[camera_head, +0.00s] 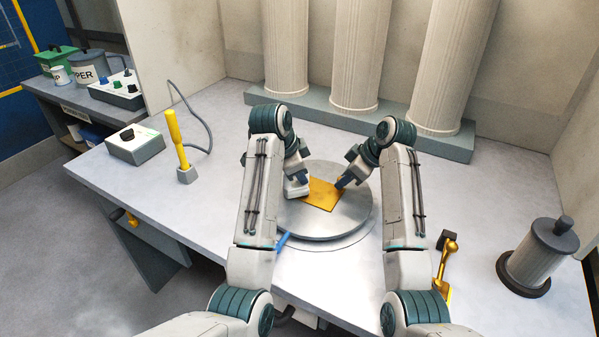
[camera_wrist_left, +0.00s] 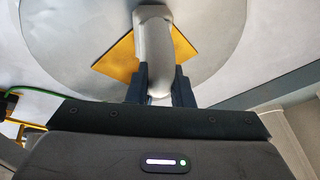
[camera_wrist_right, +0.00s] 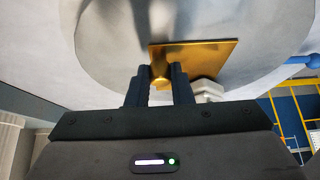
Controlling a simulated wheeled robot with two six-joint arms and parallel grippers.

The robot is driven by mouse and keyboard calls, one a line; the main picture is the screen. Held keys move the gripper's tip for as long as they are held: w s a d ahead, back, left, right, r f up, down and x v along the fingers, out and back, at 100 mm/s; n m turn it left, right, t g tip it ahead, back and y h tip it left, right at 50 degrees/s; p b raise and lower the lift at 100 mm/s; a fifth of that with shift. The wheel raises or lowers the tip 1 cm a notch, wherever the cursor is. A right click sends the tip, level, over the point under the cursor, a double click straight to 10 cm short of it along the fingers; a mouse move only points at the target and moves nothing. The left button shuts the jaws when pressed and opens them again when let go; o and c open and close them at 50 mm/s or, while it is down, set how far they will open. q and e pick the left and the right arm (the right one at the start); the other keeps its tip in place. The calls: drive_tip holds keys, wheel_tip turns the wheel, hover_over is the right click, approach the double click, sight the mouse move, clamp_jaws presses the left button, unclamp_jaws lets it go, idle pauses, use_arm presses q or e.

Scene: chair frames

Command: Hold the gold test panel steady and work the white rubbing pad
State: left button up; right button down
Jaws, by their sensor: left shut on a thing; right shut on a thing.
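The gold test panel (camera_head: 322,198) lies flat on the round grey turntable (camera_head: 345,228). My right gripper (camera_head: 342,182) is shut on the panel's edge; in the right wrist view the gold panel (camera_wrist_right: 205,56) runs into the space between the fingers (camera_wrist_right: 160,80). My left gripper (camera_head: 298,177) is shut on the white rubbing pad (camera_head: 295,188) at the panel's left side. In the left wrist view the pad (camera_wrist_left: 153,45) is a rounded white body lying over the gold panel (camera_wrist_left: 118,60). The pad's underside is hidden, so I cannot tell whether it touches the panel.
Several white columns (camera_head: 355,60) stand on a grey plinth behind. A yellow-handled tool (camera_head: 175,130) stands in a holder left of the turntable, near a small control box (camera_head: 135,145). A gold tool (camera_head: 445,262) and a lidded canister (camera_head: 537,255) are at right.

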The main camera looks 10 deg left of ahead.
use_arm(q)
drive_tip(key=shift+w+d+f, duration=0.1)
drive_tip(key=shift+w+d, duration=0.25)
drive_tip(key=shift+w, duration=0.45)
drive_tip(key=shift+s, duration=0.15)
drive_tip(key=shift+s+a, duration=0.45)
drive_tip(key=shift+s, duration=0.35)
drive_tip(key=shift+w, duration=0.1)
drive_tip(key=shift+w+d, duration=0.45)
drive_tip(key=shift+w, duration=0.4)
